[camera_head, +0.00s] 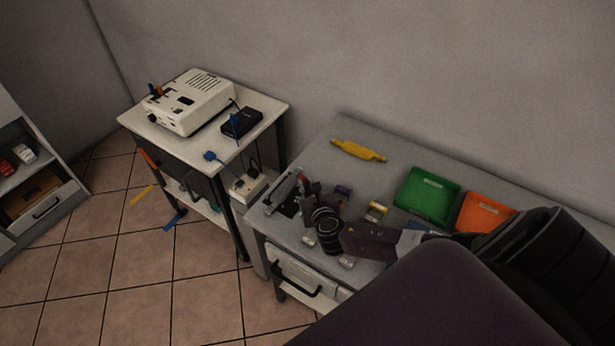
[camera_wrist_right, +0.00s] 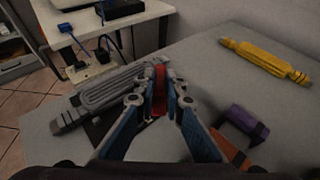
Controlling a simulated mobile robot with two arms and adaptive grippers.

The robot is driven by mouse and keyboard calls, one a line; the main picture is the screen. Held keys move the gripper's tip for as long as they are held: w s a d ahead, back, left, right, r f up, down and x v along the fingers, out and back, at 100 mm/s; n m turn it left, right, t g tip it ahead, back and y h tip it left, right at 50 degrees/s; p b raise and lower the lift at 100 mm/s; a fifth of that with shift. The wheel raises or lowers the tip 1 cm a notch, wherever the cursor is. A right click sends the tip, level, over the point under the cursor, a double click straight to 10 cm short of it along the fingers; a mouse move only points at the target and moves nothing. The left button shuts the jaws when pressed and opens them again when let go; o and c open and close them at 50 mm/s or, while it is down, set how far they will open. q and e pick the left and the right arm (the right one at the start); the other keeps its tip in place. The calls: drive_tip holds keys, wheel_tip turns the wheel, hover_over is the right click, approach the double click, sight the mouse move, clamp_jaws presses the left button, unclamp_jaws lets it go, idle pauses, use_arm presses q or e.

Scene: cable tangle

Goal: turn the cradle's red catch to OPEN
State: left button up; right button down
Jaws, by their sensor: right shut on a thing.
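The red catch (camera_wrist_right: 160,88) stands upright between my right gripper's fingertips in the right wrist view. My right gripper (camera_wrist_right: 160,92) is shut on it, with one finger on each side. The grey ribbed body of the cradle (camera_wrist_right: 105,92) lies just left of the catch, with a dark plate under it. In the head view the cradle (camera_head: 282,191) is at the near left corner of the grey table, and my right gripper (camera_head: 304,186) reaches it from the right. The fingers hide much of the catch, and I cannot read any OPEN mark. My left gripper is not in view.
A yellow tool (camera_head: 358,150) lies at the back of the table. A green tray (camera_head: 428,217) and an orange tray (camera_head: 487,209) are to the right. A purple block (camera_wrist_right: 246,120) lies close to my right fingers. A side table (camera_head: 270,107) with a white device (camera_head: 205,112) stands left.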

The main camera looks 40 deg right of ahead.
drive_tip(key=shift+w+a+m+g+h, duration=0.1)
drive_tip(key=shift+a+m+g+h, duration=0.1)
drive_tip(key=shift+m+h, duration=0.3)
drive_tip(key=shift+w+a+m+g+h, duration=0.1)
drive_tip(key=shift+a+m+g+h, duration=0.1)
drive_tip(key=shift+m+h, duration=0.3)
drive_tip(key=m+g+h, duration=0.2)
drive_tip(key=shift+w+a+f+m+h, duration=0.1)
drive_tip(key=shift+m+h, duration=0.3)
drive_tip(key=m+g, duration=0.1)
drive_tip(key=m+h+b, duration=0.1)
drive_tip(key=m+g+h+b, duration=0.1)
drive_tip(key=shift+w+a+g, duration=0.2)
drive_tip(key=shift+w+g, duration=0.05)
drive_tip(key=shift+g, duration=0.05)
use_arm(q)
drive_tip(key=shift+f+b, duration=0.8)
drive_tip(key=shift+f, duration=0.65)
use_arm(e)
drive_tip(key=shift+w+m+g+h, duration=0.1)
drive_tip(key=shift+m+g+h, duration=0.6)
drive_tip(key=shift+m+g, duration=0.2)
drive_tip(key=shift+d, duration=0.1)
drive_tip(key=c, duration=2)
unclamp_jaws()
